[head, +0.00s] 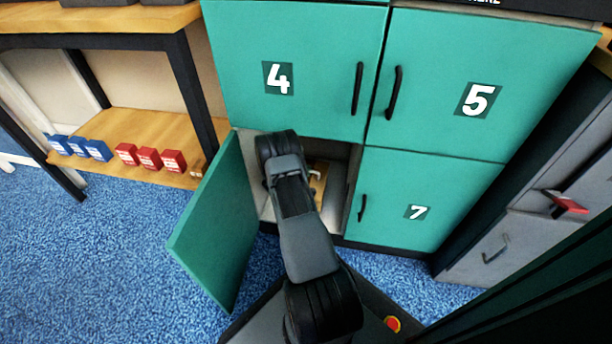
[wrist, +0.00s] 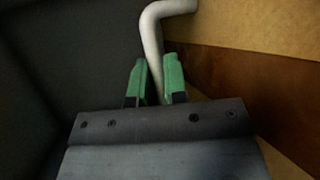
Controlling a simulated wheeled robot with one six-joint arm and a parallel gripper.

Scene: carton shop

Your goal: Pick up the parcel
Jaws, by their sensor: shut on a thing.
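The parcel (head: 319,186) is a tan carton inside the open lower-left locker, mostly hidden behind my arm in the head view. In the wrist view the parcel (wrist: 255,38) fills the right side, with a darker brown band across it. A pale bent handle (wrist: 151,38) stands out from it. My gripper (wrist: 156,80) has its green-tipped fingers on either side of the handle's straight part, shut on it. The fingertips are hidden by my arm in the head view. Whether the parcel rests on the locker floor cannot be seen.
The locker's green door (head: 222,225) stands open to the left of my arm. Doors 4 (head: 310,85), 5 (head: 440,60) and 7 (head: 400,215) are shut. A wooden shelf (head: 150,125) at left holds small blue and red boxes. Blue carpet lies in front.

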